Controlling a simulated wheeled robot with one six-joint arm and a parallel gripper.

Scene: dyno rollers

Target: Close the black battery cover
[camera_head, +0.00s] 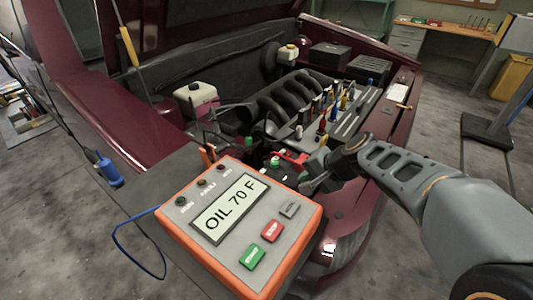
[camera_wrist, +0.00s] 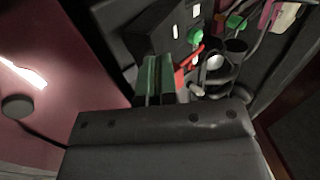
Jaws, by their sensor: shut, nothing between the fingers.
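My gripper (camera_head: 308,181) is shut and empty in the head view, low over the front of the engine bay, just behind the orange tester. In the wrist view its fingers (camera_wrist: 157,75) point toward a dark box-shaped part (camera_wrist: 160,28) with white marks, which may be the battery. I cannot tell whether the fingers touch it. A red cover or clamp (camera_head: 291,158) is close to the gripper, and it also shows right of the fingers in the wrist view (camera_wrist: 189,67). I cannot clearly pick out the black battery cover among the dark parts.
The orange tester (camera_head: 183,228) reading "OIL 70 F" fills the front, with a blue cable beside it. Green caps (camera_head: 275,161) are near the gripper. Several tools (camera_head: 333,112) stand on the engine. The raised hood and the maroon fender (camera_head: 400,115) bound the bay.

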